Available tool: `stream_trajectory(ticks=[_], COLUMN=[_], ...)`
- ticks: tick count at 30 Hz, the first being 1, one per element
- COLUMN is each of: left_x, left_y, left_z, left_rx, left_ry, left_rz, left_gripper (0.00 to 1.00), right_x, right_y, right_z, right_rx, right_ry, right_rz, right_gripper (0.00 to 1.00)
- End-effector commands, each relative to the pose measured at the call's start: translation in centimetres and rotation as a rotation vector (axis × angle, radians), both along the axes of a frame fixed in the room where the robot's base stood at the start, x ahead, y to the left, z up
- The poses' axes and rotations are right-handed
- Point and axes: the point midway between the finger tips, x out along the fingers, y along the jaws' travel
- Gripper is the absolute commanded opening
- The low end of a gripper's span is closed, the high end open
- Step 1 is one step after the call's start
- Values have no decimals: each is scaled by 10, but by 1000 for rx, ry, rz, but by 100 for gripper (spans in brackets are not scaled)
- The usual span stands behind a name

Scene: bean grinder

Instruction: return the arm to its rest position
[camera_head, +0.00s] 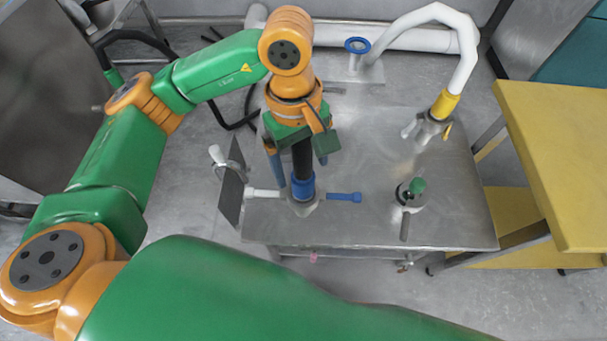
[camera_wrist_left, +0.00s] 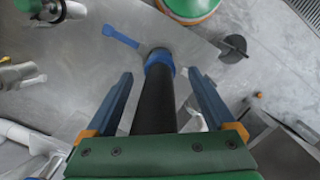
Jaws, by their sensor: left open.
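My left gripper (camera_head: 298,168) reaches down from the left arm over the metal table (camera_head: 360,225). In the left wrist view the gripper (camera_wrist_left: 160,75) is open, its two blue fingers on either side of a black cylinder (camera_wrist_left: 154,100), with a visible gap on each side. The black cylinder (camera_head: 302,158) rises from a blue collar (camera_head: 303,189) on the table. The green gripper body hides its upper part in the head view. My right gripper is not in view.
A blue lever (camera_head: 344,197) and a dark plate (camera_head: 232,185) flank the blue collar. A small fitting with a green knob (camera_head: 417,186) stands to the right. A curved white pipe (camera_head: 465,60) stands behind. A yellow table (camera_head: 560,150) is at far right.

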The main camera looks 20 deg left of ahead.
Motion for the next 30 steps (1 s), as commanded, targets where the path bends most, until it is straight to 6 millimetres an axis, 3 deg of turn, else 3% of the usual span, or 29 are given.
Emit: stream_trajectory(ticks=[4, 18, 20, 24, 30], left_x=[1, 1, 1, 1, 1], left_y=[1, 1, 1, 1, 1], left_z=[13, 14, 21, 57, 87], left_rx=[0, -1, -1, -1, -1], left_ry=[0, 0, 0, 0, 0], left_rz=[-2, -2, -2, -2, -2], left_gripper=[89, 89, 89, 89, 89], right_x=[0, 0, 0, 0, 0], right_y=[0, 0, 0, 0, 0], right_z=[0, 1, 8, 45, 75], right_rx=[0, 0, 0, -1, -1], right_ry=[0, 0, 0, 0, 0], right_rz=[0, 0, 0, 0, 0], right_gripper=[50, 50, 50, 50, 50])
